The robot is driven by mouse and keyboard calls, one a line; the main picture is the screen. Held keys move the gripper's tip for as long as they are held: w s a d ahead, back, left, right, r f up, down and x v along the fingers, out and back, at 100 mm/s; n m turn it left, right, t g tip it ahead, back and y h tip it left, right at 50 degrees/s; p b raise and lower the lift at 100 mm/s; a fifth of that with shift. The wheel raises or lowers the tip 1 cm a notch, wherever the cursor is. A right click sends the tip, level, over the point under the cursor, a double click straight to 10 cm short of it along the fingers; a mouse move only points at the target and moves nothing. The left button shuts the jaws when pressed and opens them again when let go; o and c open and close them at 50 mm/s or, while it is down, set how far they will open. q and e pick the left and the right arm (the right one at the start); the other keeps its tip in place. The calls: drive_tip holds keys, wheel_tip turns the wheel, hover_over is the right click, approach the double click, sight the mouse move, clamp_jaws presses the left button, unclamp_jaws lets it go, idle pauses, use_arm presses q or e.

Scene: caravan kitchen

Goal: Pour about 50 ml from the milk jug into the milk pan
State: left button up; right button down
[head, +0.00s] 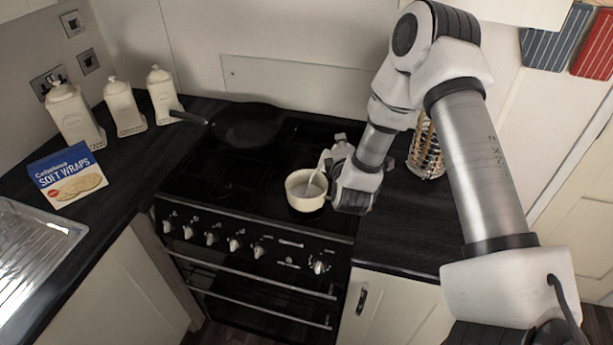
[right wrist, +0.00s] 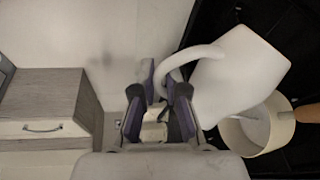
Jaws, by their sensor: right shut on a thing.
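The white milk jug (right wrist: 240,75) is tilted in the right wrist view, with its lower right end over the milk pan (right wrist: 237,137). My right gripper (right wrist: 165,88) is shut on the jug's curved handle. In the head view, the cream milk pan (head: 297,203) stands upright on the front right of the hob, just left of my right gripper (head: 335,172). A pale streak shows at the pan's opening, and a whitish patch lies inside it. The jug is small and partly hidden by the gripper there. My left gripper is out of view.
A dark frying pan (head: 246,127) sits at the back left of the black hob (head: 215,180). Cream canisters (head: 124,108) and a soft wraps box (head: 69,174) are on the left worktop. The right front worktop (head: 400,240) is clear.

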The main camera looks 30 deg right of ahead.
drive_tip(key=s+d+f+m, duration=0.1)
drive_tip(key=d+f+m+b, duration=0.1)
drive_tip(key=m, duration=0.1)
drive_tip(key=shift+s+f+t, duration=0.3)
drive_tip(key=shift+s+f, duration=0.1)
drive_tip(key=shift+d+m+y, duration=0.2)
drive_tip(key=shift+m+y, duration=0.1)
drive_tip(key=shift+s+d+f+m+b, duration=0.1)
drive_tip(key=shift+d+f+m+b, duration=0.2)
drive_tip(key=shift+f+m, duration=0.15)
drive_tip(key=shift+s+d+f+m+t, duration=0.25)
drive_tip(key=shift+s+f+m+t, duration=0.1)
drive_tip(key=shift+f+m, duration=0.25)
drive_tip(key=shift+d+r, duration=0.1)
drive_tip(key=shift+r, duration=0.2)
drive_tip(key=shift+s+d+f, duration=0.1)
